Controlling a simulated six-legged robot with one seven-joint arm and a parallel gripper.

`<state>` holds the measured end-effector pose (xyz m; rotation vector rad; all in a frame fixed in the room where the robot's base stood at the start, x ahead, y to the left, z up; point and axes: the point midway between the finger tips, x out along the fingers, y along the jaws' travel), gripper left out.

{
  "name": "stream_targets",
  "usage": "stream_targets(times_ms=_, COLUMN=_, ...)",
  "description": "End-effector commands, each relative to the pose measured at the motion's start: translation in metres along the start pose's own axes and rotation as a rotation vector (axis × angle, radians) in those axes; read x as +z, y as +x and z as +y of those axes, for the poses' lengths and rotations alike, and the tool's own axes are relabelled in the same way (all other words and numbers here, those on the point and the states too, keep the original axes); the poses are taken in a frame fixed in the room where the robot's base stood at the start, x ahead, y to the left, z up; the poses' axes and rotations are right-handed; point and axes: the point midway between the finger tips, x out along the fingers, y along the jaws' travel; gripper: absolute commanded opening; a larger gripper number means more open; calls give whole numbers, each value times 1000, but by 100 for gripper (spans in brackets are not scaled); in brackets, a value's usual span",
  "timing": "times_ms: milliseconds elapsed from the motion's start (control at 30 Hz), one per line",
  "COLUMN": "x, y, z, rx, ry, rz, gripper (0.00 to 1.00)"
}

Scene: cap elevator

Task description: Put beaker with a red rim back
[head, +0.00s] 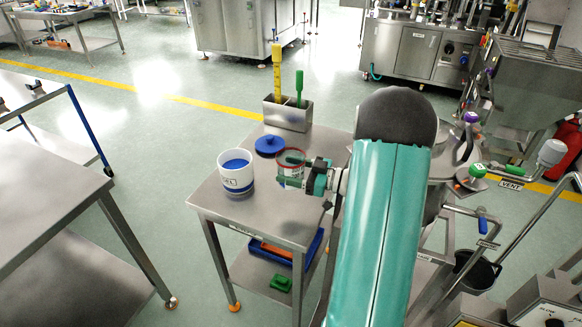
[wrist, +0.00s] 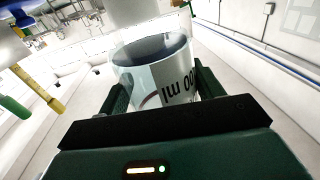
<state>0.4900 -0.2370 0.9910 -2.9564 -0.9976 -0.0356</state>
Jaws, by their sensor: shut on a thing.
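The beaker with a red rim (head: 291,170) is at the right part of the small steel table's top (head: 222,208) in the head view. My gripper (head: 292,173) reaches it from the right and is shut around its side. In the wrist view the clear beaker (wrist: 158,75) stands between my two dark green fingers (wrist: 160,90), with dark printing on a white label and dark contents. I cannot tell whether its base touches the table.
A white tub with blue contents (head: 236,174) stands left of the beaker. A blue lid (head: 270,145) lies just behind. A steel holder (head: 287,114) with yellow and green-handled tools stands at the table's back. The lower shelf holds a blue tray (head: 274,252).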

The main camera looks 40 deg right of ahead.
Motion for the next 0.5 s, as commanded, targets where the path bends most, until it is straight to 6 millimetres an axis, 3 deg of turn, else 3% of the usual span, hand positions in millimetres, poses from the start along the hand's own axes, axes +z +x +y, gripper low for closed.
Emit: stream_targets(times_ms=500, x=44, y=-1, z=2, rx=0, ry=2, rz=1, gripper=26)
